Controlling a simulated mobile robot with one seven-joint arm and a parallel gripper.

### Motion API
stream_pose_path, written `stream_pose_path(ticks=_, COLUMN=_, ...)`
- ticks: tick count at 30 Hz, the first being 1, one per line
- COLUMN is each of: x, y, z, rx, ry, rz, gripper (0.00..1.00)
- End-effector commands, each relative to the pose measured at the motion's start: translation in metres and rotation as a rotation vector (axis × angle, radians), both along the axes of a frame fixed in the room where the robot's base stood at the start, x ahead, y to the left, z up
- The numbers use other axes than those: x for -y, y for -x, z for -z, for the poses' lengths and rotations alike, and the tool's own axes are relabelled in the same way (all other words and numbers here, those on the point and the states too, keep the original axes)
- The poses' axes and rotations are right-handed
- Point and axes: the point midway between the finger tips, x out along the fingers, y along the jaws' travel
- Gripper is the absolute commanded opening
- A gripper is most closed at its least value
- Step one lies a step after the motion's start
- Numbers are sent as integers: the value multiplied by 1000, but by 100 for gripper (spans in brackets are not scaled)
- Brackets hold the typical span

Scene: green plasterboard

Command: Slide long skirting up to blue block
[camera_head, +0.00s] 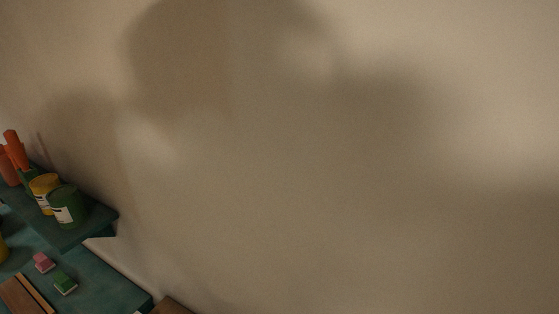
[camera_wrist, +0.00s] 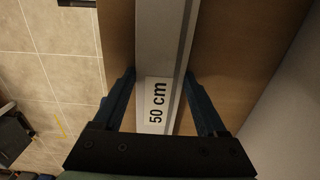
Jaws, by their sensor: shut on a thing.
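In the wrist view my gripper (camera_wrist: 160,82) has its two dark blue fingers on either side of a long pale grey-white strip, which looks like the long skirting (camera_wrist: 163,35). The skirting carries a white label reading "50 cm" and runs up out of the top of the picture. It lies along a brown wooden surface (camera_wrist: 235,50). My gripper is shut on the skirting. The blue block is not in either view. The head view does not show my gripper or the skirting.
The head view shows a mostly bare beige wall (camera_head: 330,170). A teal shelf (camera_head: 100,216) at lower left holds a yellow can (camera_head: 44,184) and a green can (camera_head: 68,208). Below are a pink block (camera_head: 43,262) and a green block (camera_head: 65,283). The wrist view shows tiled floor (camera_wrist: 50,40) at left.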

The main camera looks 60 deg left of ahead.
Motion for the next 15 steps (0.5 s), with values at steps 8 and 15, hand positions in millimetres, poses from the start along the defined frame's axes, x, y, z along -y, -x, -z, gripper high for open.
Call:
stream_pose_path(ticks=8, x=-2, y=1, z=-1, rx=1, ry=-1, rz=-1, gripper=0)
stream_pose_path(ticks=15, x=-16, y=9, z=0, rx=1, ry=-1, rz=-3, gripper=0)
